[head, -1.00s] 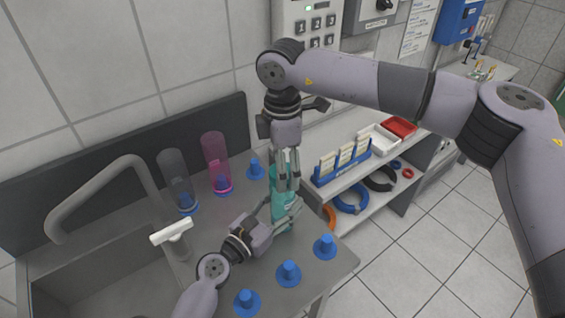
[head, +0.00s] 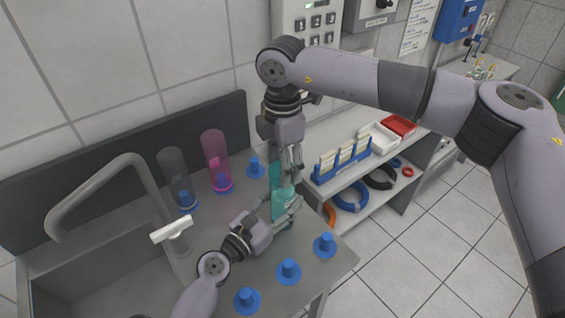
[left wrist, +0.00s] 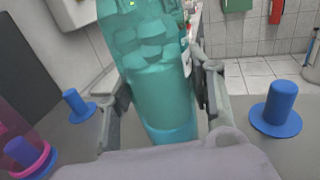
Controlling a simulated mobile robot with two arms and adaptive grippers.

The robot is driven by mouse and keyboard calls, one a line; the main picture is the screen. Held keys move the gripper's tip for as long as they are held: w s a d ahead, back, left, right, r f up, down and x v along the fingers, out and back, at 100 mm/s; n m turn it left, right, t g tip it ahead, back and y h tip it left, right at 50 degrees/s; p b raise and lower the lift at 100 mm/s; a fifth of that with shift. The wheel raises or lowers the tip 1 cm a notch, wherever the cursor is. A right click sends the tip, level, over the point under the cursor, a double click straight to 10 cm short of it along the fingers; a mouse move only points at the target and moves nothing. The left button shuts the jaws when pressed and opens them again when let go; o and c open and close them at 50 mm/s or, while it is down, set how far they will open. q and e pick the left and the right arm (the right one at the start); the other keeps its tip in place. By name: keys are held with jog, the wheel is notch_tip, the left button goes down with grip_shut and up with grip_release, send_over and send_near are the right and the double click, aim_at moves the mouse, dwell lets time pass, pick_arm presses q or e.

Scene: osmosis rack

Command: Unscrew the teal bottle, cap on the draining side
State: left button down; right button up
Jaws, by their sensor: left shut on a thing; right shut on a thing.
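The teal bottle (head: 283,205) stands upright over the grey counter by its right edge; it also shows in the left wrist view (left wrist: 158,85). My left gripper (head: 280,214) is shut around the bottle's body, with one finger on each side in the left wrist view (left wrist: 160,105). My right gripper (head: 291,170) points down from above and is shut at the bottle's top. Its fingers hide the cap, so I cannot tell whether the cap is loose.
Blue pegs (head: 289,272) stand along the counter's front right. A clear tube (head: 174,168) and a pink tube (head: 213,150) stand at the back on blue pegs. The sink tap (head: 110,172) is left. A shelf with a blue rack (head: 343,168) is right.

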jog(key=n, duration=0.6)
jog(key=shift+n, duration=0.4)
jog(key=n, duration=0.8)
jog(key=shift+n, duration=0.4)
jog(key=n, duration=1.7)
jog(key=shift+r, duration=0.1)
jog(key=n, duration=1.8)
